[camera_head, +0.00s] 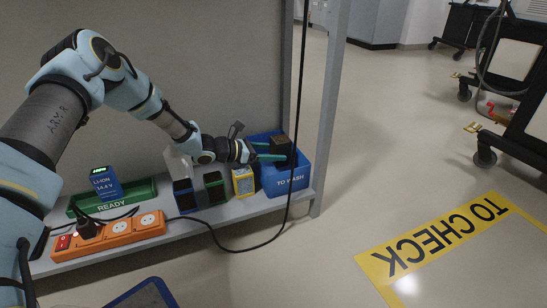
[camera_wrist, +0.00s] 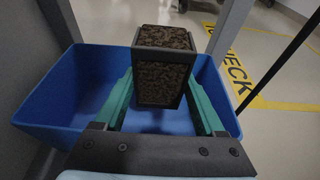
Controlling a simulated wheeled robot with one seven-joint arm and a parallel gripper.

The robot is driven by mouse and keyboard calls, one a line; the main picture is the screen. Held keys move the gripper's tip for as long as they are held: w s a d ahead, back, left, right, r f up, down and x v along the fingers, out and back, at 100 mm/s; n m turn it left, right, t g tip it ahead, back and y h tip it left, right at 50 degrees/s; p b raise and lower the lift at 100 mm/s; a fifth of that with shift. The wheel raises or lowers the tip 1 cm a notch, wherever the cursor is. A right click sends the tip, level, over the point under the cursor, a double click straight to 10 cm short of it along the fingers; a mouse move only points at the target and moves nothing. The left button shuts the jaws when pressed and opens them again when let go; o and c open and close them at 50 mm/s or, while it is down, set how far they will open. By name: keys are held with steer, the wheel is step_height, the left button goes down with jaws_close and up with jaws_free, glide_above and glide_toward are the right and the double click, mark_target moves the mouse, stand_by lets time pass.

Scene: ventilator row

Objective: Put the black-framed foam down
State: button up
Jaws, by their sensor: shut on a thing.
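The black-framed foam (camera_head: 280,144) is a dark block with a brown, rough filling and a black frame. In the wrist view, the foam (camera_wrist: 163,72) sits between the two teal fingers of my gripper (camera_wrist: 158,92), which is shut on it. In the head view, my gripper (camera_head: 272,151) reaches in from the left and holds the foam at the mouth of the blue TO WASH bin (camera_head: 287,181). The wrist view shows the blue bin (camera_wrist: 62,92) around and below the foam, with bare bin floor visible. Whether the foam touches the bin is unclear.
Several upright boxes, including a yellow-framed one (camera_head: 243,182) and a green-framed one (camera_head: 215,190), stand left of the bin. A green READY tray (camera_head: 112,200) holds a blue battery (camera_head: 105,184). An orange power strip (camera_head: 120,229) lies in front. A black cable (camera_head: 296,120) hangs before the bin.

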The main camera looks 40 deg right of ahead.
steer(key=shift+r, duration=0.1)
steer(key=shift+f, duration=0.65)
steer(key=o, duration=1.5)
steer(key=shift+a+f, duration=0.15)
steer(key=shift+f, duration=0.05)
steer(key=shift+r, duration=0.3)
steer(key=p+v, duration=0.1)
steer(key=v, duration=0.2)
steer(key=p+v, duration=0.2)
steer(key=v, duration=0.2)
steer(key=r+p+v, duration=0.1)
steer(key=p+v, duration=0.1)
steer(key=v, duration=0.2)
steer(key=shift+r, duration=0.1)
steer(key=shift+w+a, duration=0.2)
steer(key=shift+a, duration=0.15)
